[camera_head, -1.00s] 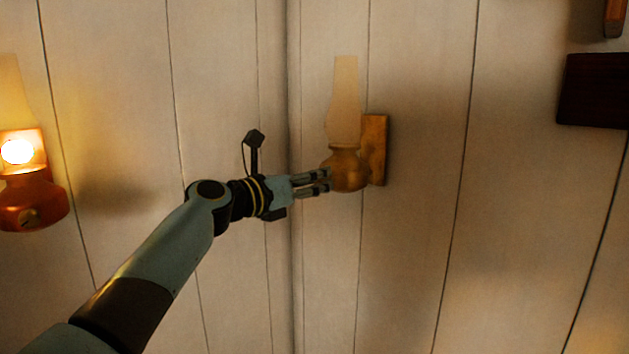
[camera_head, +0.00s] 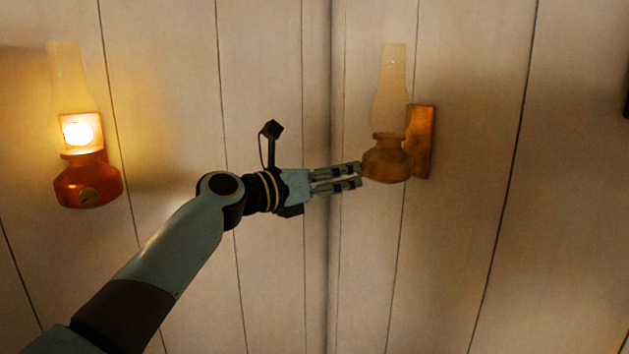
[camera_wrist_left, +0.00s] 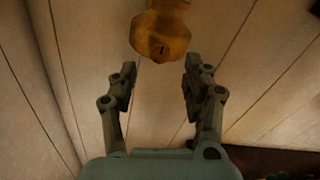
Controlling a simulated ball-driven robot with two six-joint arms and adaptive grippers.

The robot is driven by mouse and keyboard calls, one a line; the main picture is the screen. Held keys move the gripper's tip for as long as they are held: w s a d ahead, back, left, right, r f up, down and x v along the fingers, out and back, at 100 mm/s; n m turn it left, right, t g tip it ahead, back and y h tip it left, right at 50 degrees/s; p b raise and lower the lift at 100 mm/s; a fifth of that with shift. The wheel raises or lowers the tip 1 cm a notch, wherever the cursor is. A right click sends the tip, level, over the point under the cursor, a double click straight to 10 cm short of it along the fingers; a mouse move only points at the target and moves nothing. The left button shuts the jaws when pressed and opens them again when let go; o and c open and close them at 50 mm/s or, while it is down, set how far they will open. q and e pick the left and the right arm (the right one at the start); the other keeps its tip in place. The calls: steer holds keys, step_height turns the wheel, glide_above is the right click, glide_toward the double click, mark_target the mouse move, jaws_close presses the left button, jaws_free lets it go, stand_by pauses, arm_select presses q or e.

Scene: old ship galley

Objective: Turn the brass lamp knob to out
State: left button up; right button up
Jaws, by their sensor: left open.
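The brass lamp (camera_head: 387,160) hangs on a wooden bracket (camera_head: 421,140) on the wall, with a pale glass chimney (camera_head: 390,95). No flame or glow shows in it. My left gripper (camera_head: 358,175) is level with its base, with its fingertips at the base's left edge. In the left wrist view the gripper (camera_wrist_left: 160,75) is open and empty. The rounded brass knob (camera_wrist_left: 162,47), with a dark upright mark, lies just beyond and between the fingertips, apart from them. In the head view I cannot make out this knob. My right gripper is not in view.
A lit lamp with a red-orange base (camera_head: 88,183) and its own small knob (camera_head: 88,197) hangs on the wall at the left. The pale plank wall (camera_head: 470,260) is clear below the brass lamp. A dark edge shows at the far right.

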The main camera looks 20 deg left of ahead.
arm_select(q)
steer(key=v, duration=0.7)
